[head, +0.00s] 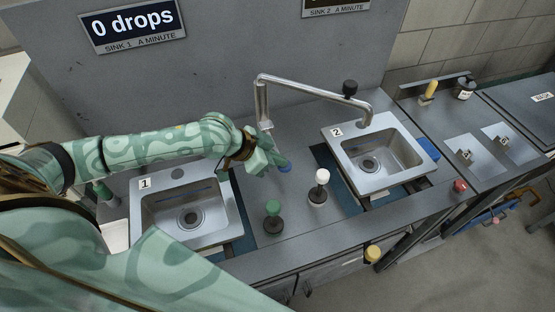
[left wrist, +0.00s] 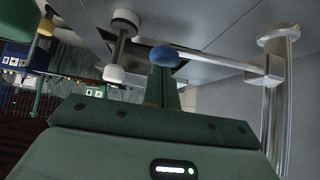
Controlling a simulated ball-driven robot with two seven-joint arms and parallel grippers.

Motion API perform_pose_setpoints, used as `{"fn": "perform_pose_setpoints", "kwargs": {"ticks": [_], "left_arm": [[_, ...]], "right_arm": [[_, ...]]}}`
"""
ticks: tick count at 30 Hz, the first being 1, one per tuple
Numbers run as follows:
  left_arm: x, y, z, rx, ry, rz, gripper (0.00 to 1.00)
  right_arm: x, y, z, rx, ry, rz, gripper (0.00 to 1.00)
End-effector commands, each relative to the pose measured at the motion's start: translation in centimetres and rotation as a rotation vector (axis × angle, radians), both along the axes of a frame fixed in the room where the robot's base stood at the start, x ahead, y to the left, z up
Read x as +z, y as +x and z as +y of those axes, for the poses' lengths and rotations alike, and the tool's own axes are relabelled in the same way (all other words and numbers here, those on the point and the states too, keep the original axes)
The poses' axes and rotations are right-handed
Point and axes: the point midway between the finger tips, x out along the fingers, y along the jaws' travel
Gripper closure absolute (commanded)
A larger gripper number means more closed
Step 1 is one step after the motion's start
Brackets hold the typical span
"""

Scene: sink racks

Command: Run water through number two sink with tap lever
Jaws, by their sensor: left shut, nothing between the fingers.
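The number two sink (head: 347,152) is at the right of the head view, under the steel tap's curved pipe (head: 310,87). No water shows at its spout. The tap lever, a thin bar with a blue knob (head: 285,165), reaches out from the foot of the tap column; the knob (left wrist: 164,55) and bar (left wrist: 222,64) also show in the left wrist view. My left gripper (head: 272,160) is shut and empty, its fingertips (left wrist: 164,72) right by the blue knob. I cannot tell whether they touch. My right gripper is not in view.
Number one sink (head: 187,213) lies left under my left arm. A white knob (head: 322,176) and a green knob (head: 272,207) stand upright between the sinks. A sign (head: 133,24) reads 0 drops for sink 1. A red knob (head: 460,186) sits at the counter's front right.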

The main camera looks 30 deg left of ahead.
Motion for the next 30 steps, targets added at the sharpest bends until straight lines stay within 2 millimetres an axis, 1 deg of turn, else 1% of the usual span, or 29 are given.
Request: {"fn": "perform_pose_setpoints", "kwargs": {"ticks": [9, 11, 15, 19, 30], "left_arm": [[-0.1, 0.0, 0.0, 0.000, 0.000, 0.000, 1.00], [-0.2, -0.1, -0.1, 0.001, -0.001, 0.001, 1.00], [-1.9, -0.4, -0.5, 0.003, -0.003, 0.003, 1.00], [-3.2, -0.6, -0.7, 0.001, -0.001, 0.000, 1.00], [-3.5, -0.6, -0.6, 0.000, -0.001, 0.001, 1.00]], "right_arm": [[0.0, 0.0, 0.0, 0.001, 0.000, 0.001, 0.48], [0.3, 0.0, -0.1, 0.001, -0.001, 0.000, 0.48], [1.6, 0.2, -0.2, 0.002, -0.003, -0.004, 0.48], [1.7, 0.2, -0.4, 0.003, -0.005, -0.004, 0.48], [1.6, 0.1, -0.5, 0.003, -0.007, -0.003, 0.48]]}}
